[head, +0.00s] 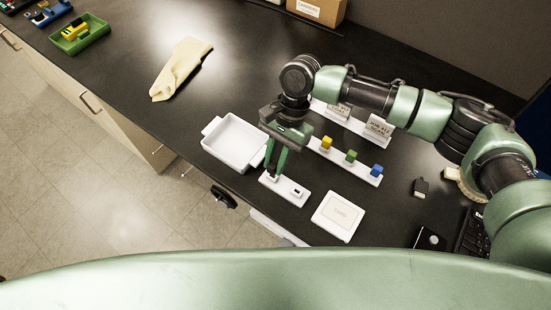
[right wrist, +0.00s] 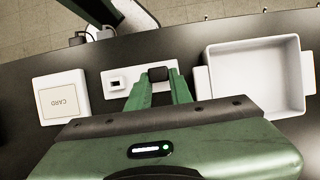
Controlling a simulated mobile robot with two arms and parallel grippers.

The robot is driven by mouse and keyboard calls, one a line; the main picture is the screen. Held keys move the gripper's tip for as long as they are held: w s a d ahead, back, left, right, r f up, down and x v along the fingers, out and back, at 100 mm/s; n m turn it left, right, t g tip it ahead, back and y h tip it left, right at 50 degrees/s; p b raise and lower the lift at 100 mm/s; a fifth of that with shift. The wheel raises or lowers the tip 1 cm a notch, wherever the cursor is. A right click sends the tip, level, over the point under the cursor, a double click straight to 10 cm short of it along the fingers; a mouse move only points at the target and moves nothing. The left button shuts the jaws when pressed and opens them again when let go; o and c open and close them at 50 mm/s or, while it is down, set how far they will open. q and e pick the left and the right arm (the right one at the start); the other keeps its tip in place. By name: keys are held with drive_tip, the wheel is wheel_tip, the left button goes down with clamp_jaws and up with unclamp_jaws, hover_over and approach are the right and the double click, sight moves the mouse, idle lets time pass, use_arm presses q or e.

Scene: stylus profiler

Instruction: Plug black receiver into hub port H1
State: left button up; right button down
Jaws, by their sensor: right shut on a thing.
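My right gripper (head: 273,174) points down over the left end of the white hub strip (head: 284,189). It is shut on the small black receiver, which shows as a dark block between the fingertips in the right wrist view (right wrist: 157,74). The receiver is over the hub's end nearest the white tray. I cannot tell whether it touches or sits in a port, as the fingers hide its underside. The hub's other end carries a dark rectangular port (right wrist: 116,83), uncovered. Port labels are too small to read. My left gripper is not in view.
A white tray (head: 252,163) stands left of the hub, a white CARD plate (head: 338,216) to its right. Behind is a white strip with yellow (head: 327,143), green (head: 351,157) and blue (head: 376,170) sticks. A dark stick (head: 421,187) lies right. A cloth (head: 182,68) lies far left.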

drive_tip(key=shift+f, duration=0.25)
drive_tip(key=shift+f, duration=0.75)
drive_tip(key=shift+f, duration=0.2)
drive_tip(key=c, duration=1.2)
unclamp_jaws()
drive_tip(key=shift+c, duration=0.4)
